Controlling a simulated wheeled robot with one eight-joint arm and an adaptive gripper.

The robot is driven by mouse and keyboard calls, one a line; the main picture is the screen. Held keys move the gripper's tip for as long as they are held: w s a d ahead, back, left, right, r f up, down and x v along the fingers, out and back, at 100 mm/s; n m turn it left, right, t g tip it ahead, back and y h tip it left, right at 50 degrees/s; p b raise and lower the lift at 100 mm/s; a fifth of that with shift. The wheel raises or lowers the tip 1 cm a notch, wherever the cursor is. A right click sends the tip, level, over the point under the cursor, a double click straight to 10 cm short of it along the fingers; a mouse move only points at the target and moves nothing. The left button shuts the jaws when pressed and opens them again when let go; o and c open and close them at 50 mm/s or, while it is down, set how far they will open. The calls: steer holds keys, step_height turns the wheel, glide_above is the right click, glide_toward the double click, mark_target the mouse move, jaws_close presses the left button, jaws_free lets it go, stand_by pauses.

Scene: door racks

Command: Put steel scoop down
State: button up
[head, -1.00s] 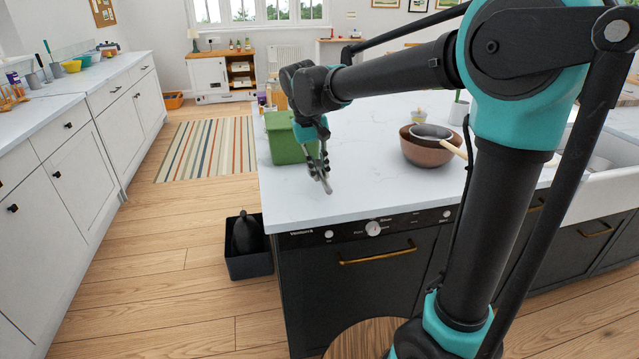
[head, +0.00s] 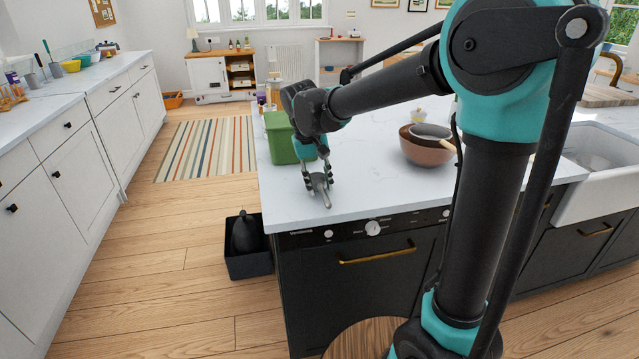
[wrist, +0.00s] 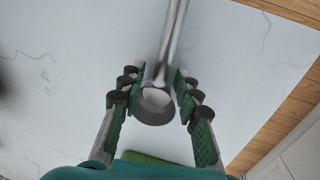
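The steel scoop (head: 320,186) is at the front left part of the white countertop, its handle pointing to the front edge. In the wrist view its round cup (wrist: 155,106) sits between the two finger pads and its handle (wrist: 174,35) runs away to the top. My gripper (head: 318,179) points down around the scoop, low over the counter; it also shows in the wrist view (wrist: 160,88). The pads lie very close to the cup's sides. I cannot tell whether they press on it, or whether the scoop rests fully on the counter.
A green bin (head: 281,138) stands just behind my gripper, with bottles beyond it. A copper-coloured bowl (head: 426,150) with a pan in it is to the right. The countertop (head: 372,188) between them is clear. The front edge is close to the scoop.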

step_height(320, 180, up, 12)
steer(key=a, duration=0.2)
steer(key=shift+s, duration=0.3)
stand_by(0.3)
steer(key=shift+a, duration=0.1)
